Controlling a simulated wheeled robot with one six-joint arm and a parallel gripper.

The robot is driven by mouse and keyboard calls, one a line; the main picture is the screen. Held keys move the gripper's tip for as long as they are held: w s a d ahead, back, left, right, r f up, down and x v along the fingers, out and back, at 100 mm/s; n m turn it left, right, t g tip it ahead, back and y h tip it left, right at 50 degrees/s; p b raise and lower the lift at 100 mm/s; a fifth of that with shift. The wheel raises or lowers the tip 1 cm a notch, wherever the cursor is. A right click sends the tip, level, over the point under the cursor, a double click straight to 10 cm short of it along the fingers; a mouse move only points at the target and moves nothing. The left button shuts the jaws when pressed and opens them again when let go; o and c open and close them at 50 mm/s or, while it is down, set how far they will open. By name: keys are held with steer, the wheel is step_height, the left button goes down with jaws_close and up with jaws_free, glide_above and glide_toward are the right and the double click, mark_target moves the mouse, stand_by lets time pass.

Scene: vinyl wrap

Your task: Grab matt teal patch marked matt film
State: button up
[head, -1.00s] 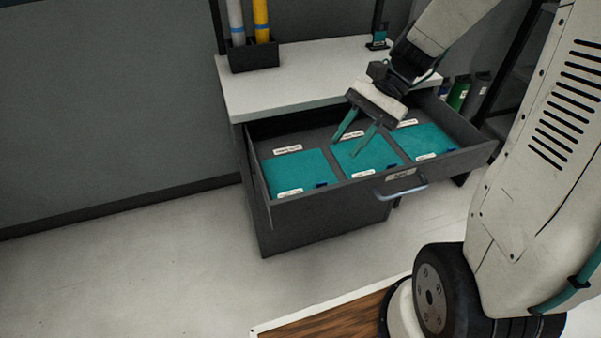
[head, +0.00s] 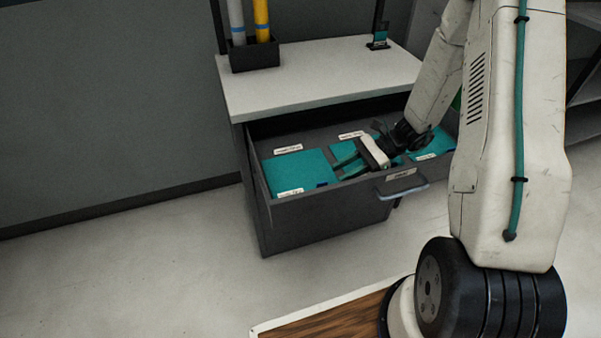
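Three teal patches lie side by side in the open drawer: the left patch (head: 298,171), the middle patch (head: 362,161), mostly covered by my gripper, and the right patch (head: 430,145), partly covered by my arm. White labels lie at their edges, but the print is too small to read, so I cannot tell which one is marked matt film. My gripper (head: 340,169) is low in the drawer over the middle patch, its fingers pointing left and apart. I see nothing between them. Whether the fingertips touch the patch is not clear.
The dark drawer (head: 300,207) has raised walls and a blue-grey handle (head: 402,193) at its front. The white worktop (head: 310,83) is above and behind it. A black holder (head: 254,56) with a white and a yellow roll stands on the worktop. The floor at left is clear.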

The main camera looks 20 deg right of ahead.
mark_target(320, 183)
steer(key=shift+a+f, duration=0.25)
steer(key=shift+a, duration=0.4)
steer(key=x, duration=0.6)
jaws_close()
